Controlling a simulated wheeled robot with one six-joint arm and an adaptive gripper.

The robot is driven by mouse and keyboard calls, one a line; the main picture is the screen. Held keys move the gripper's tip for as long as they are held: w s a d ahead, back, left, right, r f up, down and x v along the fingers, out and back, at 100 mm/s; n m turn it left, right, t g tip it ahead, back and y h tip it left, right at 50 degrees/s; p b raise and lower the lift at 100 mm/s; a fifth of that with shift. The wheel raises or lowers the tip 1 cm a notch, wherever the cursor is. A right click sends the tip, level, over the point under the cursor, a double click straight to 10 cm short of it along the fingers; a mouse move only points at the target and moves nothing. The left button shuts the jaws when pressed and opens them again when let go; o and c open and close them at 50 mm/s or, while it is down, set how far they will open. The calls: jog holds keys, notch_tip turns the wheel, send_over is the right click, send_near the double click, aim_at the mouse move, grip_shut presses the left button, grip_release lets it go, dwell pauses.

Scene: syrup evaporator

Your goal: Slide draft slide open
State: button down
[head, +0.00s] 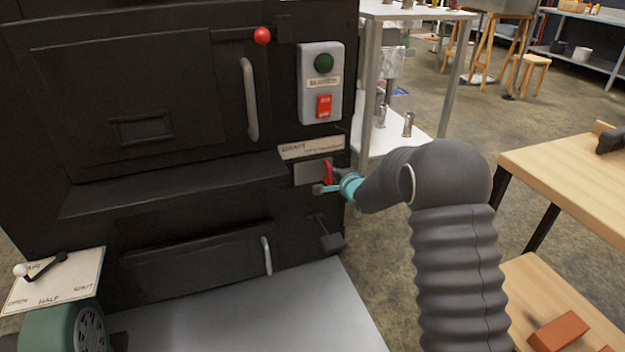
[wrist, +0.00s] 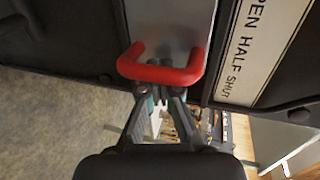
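The draft slide is a grey metal plate with a red U-shaped handle (head: 328,172), low on the right of the black evaporator front. In the wrist view the handle (wrist: 160,74) stands out from the grey plate (wrist: 170,25), its bar running across the picture. My gripper (head: 332,187) is at the handle, coming in from the right. In the wrist view my gripper's fingers (wrist: 161,94) reach up to the handle's bar. Their tips partly overlap it, and I cannot tell whether they close on it.
A label plate (head: 311,148) sits just above the slide; in the wrist view its lettering (wrist: 262,40) reads open, half, shut. A control box (head: 335,80) is above. A black lever (head: 330,240) hangs below. A wooden bench (head: 570,175) stands at the right.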

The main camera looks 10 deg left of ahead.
jog(key=shift+s+a+b, duration=0.25)
jog(key=shift+s+a, duration=0.3)
jog(key=shift+a, duration=0.3)
jog(key=shift+s+a+b, duration=0.2)
jog(key=shift+s+a, duration=0.35)
jog(key=shift+a, duration=0.3)
jog(key=shift+w+d, duration=0.1)
jog(key=shift+d, duration=0.05)
jog(key=shift+w+d+p, duration=0.2)
jog(key=shift+d+p, duration=0.25)
send_near(319, 173)
jog(key=shift+s+d+r+p, duration=0.1)
jog(key=shift+s+d+p, duration=0.1)
jog(key=shift+s+d, duration=0.25)
jog(key=shift+s+d+p, duration=0.15)
jog(key=shift+s+d, duration=0.1)
jog(key=shift+d, duration=0.4)
